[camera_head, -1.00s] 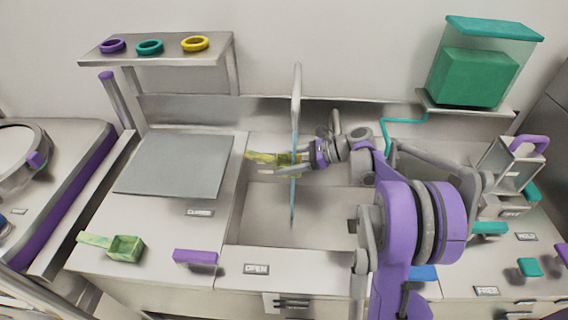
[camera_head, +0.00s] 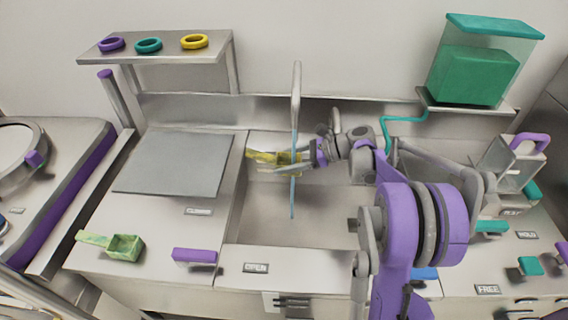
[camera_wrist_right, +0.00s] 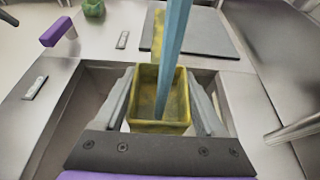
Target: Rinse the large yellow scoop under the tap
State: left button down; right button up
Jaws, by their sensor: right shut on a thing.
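The large yellow scoop (camera_head: 262,157) is held over the sink (camera_head: 300,225) by my right gripper (camera_head: 301,158). In the right wrist view the scoop (camera_wrist_right: 159,126) shows its square bowl between the two fingers (camera_wrist_right: 160,103), with its handle pointing away. The bowl has dark, greenish smudges. The blue water stream (camera_head: 292,195) runs from the tap (camera_head: 296,85); in the right wrist view the stream (camera_wrist_right: 172,60) comes down into the bowl. My left gripper does not show.
A smaller green-yellow scoop (camera_head: 124,247) lies on the left counter near a purple block (camera_head: 194,256). A grey board (camera_head: 173,165) lies behind them. A shelf (camera_head: 160,54) with purple, teal and yellow rings stands at the back left. A green-filled container (camera_head: 477,77) stands back right.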

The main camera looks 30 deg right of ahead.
dwell(0.4)
jog(key=shift+s+d, duration=0.2)
jog(key=shift+s, duration=0.3)
jog(key=shift+s+a, duration=0.15)
jog(key=shift+a, duration=0.45)
jog(key=s+a+b, duration=0.1)
jog(key=s+a, duration=0.1)
jog(key=a, duration=0.4)
jog(key=shift+s+a, duration=0.15)
jog(key=shift+s, duration=0.2)
dwell(0.8)
